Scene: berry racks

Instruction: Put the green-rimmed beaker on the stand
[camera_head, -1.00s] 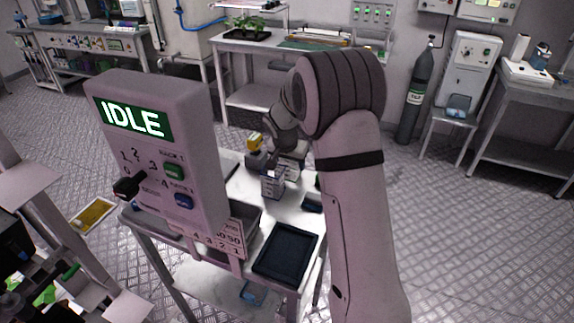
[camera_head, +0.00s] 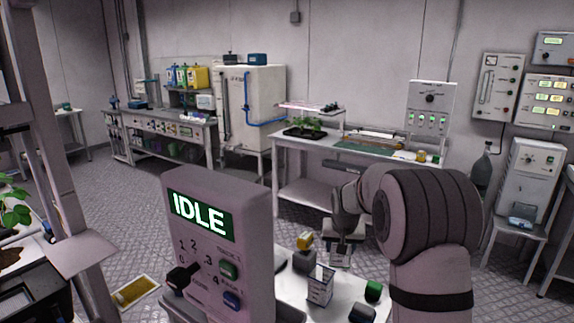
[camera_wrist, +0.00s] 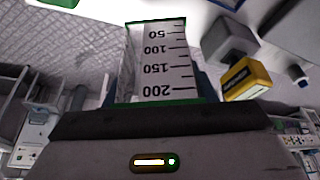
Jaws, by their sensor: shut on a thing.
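My gripper (camera_head: 346,222) is shut on the green-rimmed beaker (camera_wrist: 160,62). The beaker looks empty. I cannot make out the stand for certain in either view.
The IDLE panel (camera_head: 220,245) blocks the front left. A bench (camera_head: 300,190) with a plant stands behind.

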